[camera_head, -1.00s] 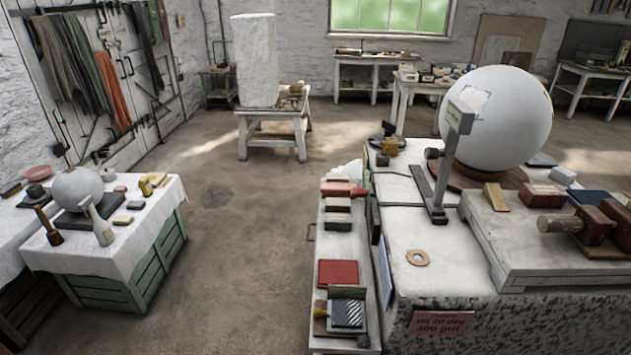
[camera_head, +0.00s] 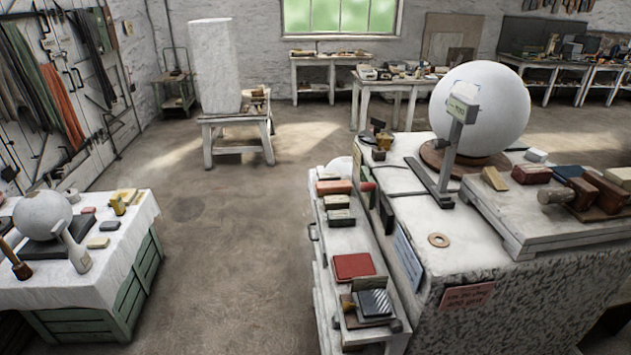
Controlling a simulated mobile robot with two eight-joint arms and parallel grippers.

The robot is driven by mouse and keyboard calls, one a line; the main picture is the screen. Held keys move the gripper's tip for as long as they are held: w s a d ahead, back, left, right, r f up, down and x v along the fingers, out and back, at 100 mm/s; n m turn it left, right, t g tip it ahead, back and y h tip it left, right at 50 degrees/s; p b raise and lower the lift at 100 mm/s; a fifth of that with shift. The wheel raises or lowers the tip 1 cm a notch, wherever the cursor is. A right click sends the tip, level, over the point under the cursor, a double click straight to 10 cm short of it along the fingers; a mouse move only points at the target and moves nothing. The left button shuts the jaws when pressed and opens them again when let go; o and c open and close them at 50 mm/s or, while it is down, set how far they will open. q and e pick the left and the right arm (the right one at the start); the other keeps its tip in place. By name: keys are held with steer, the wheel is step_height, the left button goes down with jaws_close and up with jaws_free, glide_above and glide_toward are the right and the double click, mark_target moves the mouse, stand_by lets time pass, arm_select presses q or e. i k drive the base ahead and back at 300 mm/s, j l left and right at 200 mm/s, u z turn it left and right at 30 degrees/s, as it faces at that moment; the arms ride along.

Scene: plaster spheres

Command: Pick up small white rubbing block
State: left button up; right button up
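A small white block (camera_head: 536,155) lies on the right stone bench, just right of the large plaster sphere (camera_head: 480,108). Another pale block (camera_head: 620,176) lies at the far right edge of the bench top, partly cut off by the frame. On the left cloth-covered table, small grey-white blocks (camera_head: 109,225) lie near a smaller sphere (camera_head: 42,214). I cannot tell for certain which is the rubbing block. Neither of my grippers shows in the view.
The stone bench (camera_head: 460,237) fills the right foreground, with a narrow shelf (camera_head: 342,240) of coloured blocks along its left side. A cloth-covered table (camera_head: 100,262) stands at left. A marble block on a stand (camera_head: 240,135) is behind. Open floor (camera_head: 220,260) lies between.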

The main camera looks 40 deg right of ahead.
mark_target(326, 176)
steer(key=i+j+z, duration=0.25)
steer(key=i+j, duration=0.65)
steer(key=i+z, duration=0.85)
steer(key=i+j+z, duration=0.2)
steer(key=z, duration=0.25)
steer(key=i+j+z, duration=0.1)
steer(key=i+z, duration=0.15)
steer(key=z, duration=0.2)
steer(key=i+j+z, duration=0.15)
steer(key=z, duration=0.35)
steer(key=i+j+z, duration=0.2)
steer(key=z, duration=0.25)
steer(key=i+j+z, duration=0.15)
steer(key=z, duration=0.25)
steer(key=i+j+z, duration=0.15)
steer(key=j+z, duration=0.6)
steer(key=i+j+z, duration=0.1)
steer(key=j+z, duration=0.25)
